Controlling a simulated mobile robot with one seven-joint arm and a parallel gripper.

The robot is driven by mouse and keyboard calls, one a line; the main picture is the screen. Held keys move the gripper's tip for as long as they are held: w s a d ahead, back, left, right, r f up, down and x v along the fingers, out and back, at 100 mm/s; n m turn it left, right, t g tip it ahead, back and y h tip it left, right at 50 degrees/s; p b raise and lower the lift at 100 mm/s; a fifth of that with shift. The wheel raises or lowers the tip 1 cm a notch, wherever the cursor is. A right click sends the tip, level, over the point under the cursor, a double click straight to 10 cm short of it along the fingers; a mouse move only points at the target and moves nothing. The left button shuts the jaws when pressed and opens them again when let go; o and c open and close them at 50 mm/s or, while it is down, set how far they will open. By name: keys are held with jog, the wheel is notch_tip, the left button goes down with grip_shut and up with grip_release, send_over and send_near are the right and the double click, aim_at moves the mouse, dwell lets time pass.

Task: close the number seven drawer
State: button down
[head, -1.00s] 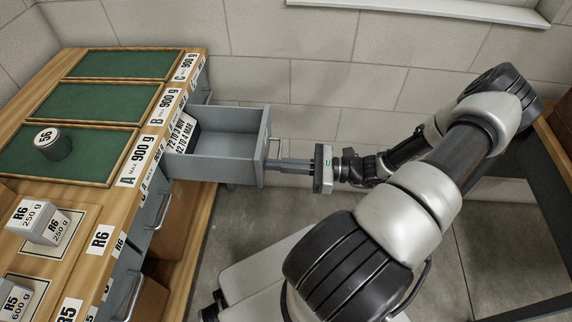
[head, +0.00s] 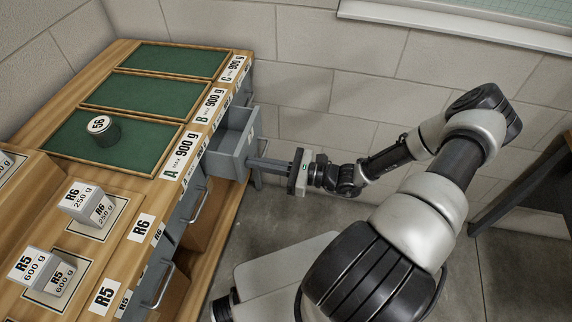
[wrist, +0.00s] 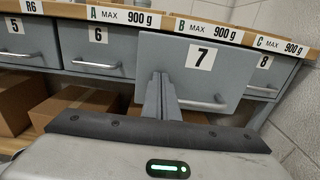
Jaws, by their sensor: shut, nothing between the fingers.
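The number seven drawer (wrist: 212,62) is a grey drawer with a bar handle (wrist: 205,103), under the B label of the wooden bench. In the wrist view its front stands out ahead of drawers 6 and 8. In the head view the drawer (head: 228,146) is partly open, with a short part of its inside showing. My gripper (head: 252,162) is shut and empty. Its fingertips (wrist: 160,78) are at the drawer front, left of the number plate and by the handle's left end. I cannot tell whether they touch it.
Drawer 6 (wrist: 98,47) and drawer 8 (wrist: 268,76) look shut on either side. Cardboard boxes (wrist: 75,104) sit below the drawers. A block wall stands behind.

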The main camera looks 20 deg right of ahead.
jog(key=p+x, duration=0.1)
jog(key=x, duration=1)
jog(key=shift+w+a+r, duration=0.1)
jog(key=shift+w+a, duration=0.1)
jog(key=shift+s+d, duration=0.1)
jog(key=shift+d, duration=0.15)
jog(key=p+v, duration=0.1)
jog(key=v, duration=1.3)
jog(key=shift+a, duration=0.1)
